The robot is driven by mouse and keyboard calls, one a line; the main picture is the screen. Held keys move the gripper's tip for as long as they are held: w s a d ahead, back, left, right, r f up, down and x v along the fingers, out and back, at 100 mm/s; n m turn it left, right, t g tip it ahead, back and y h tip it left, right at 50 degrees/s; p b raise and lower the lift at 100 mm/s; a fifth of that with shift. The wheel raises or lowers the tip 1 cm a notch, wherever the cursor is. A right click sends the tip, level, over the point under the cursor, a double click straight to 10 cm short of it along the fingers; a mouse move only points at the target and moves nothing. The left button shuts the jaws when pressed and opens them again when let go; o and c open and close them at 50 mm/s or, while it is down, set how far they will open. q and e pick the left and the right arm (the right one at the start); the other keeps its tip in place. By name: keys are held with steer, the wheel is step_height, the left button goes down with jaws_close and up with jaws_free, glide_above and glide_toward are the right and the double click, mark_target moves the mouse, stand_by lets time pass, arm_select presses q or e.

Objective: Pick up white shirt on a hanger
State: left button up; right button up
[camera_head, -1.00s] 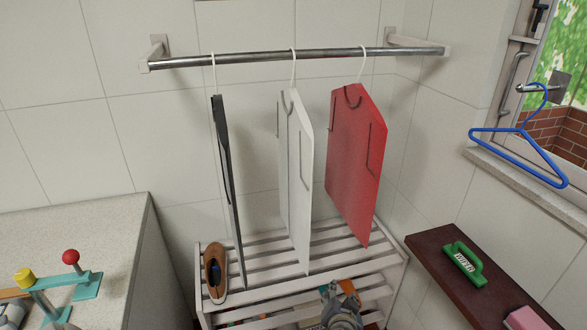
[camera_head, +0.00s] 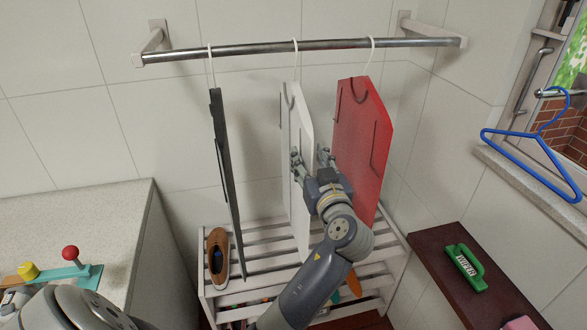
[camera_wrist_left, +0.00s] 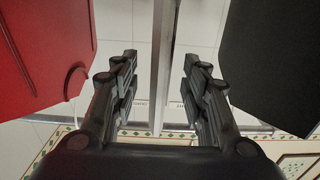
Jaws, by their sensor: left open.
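The white shirt (camera_head: 298,122) hangs from the metal rail on a white hanger (camera_head: 296,62), between a black garment and a red one. My left gripper (camera_head: 311,158) is open at the shirt's front edge, one finger over its left face and the other on the side toward the red garment. In the left wrist view the shirt (camera_wrist_left: 161,60) is a thin, edge-on strip between the two open fingers (camera_wrist_left: 157,85), with gaps on both sides. The gripper hides part of the shirt in the head view. My right gripper is not in view.
The black garment (camera_head: 224,150) hangs to the left and the red shirt (camera_head: 358,125) close to the right. The rail (camera_head: 250,50) runs above. A slatted rack (camera_head: 270,262) with a brown shoe (camera_head: 217,255) stands below. A blue hanger (camera_head: 530,150) hangs at the right.

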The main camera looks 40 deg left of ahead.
arm_select(q)
steer(key=p+x, duration=0.3)
steer(key=x, duration=0.1)
steer(key=shift+a+r, duration=0.1)
steer(key=shift+r, duration=0.1)
steer(key=shift+w+a+f+p, duration=0.25)
steer(key=shift+w+a+p, duration=0.05)
steer(key=shift+w+a, duration=0.05)
steer(key=shift+d, duration=0.1)
jaws_close()
